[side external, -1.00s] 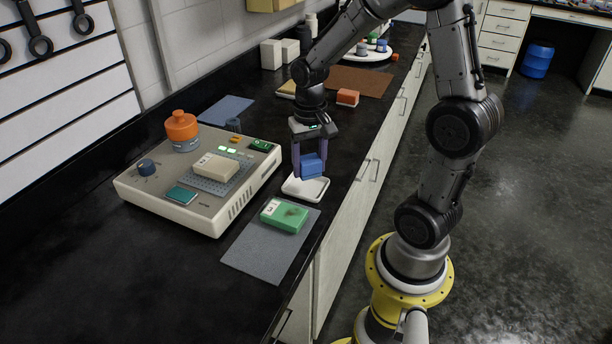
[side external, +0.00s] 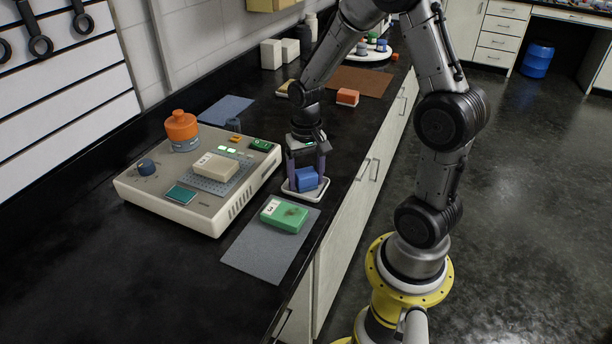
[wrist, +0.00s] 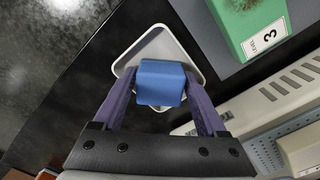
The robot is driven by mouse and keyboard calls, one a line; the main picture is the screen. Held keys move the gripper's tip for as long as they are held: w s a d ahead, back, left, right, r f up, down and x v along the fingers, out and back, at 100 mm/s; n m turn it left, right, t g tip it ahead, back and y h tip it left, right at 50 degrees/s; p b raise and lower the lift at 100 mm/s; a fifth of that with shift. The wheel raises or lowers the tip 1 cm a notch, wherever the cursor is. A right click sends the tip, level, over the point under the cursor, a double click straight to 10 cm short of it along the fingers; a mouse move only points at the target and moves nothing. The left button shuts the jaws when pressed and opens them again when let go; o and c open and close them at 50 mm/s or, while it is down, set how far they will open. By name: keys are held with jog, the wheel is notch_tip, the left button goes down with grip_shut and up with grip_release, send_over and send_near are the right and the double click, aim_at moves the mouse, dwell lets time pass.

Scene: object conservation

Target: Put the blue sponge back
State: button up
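The blue sponge (side external: 307,180) is between the fingers of my gripper (side external: 306,174), low over the small white tray (side external: 318,192) and within its outline. In the wrist view, the sponge (wrist: 162,82) fills the space between the two fingertips of my gripper (wrist: 162,78), which appear to press on its sides. The white tray's rim (wrist: 150,36) shows around and beyond it. The sponge's underside is hidden, so I cannot tell whether it touches the tray floor.
A green block (side external: 284,216) marked 3 lies on a grey mat (side external: 262,250) in front of the tray. An orange-red block (side external: 347,97) lies farther back. The counter's right edge is close to the tray.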

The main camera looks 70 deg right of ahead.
aim_at(306, 173)
notch_tip(306, 173, up, 12)
jog(key=s+a+r+n+t, duration=0.2)
jog(key=s+a+n, duration=0.2)
jog(key=s+a, duration=0.1)
jog(key=s+a+r+n+t, duration=0.3)
jog(key=s+a+n, duration=0.2)
jog(key=s+a, duration=0.1)
jog(key=shift+s+a+r+t, duration=0.25)
jog(key=shift+s+a+t, duration=0.05)
jog(key=shift+a, duration=0.15)
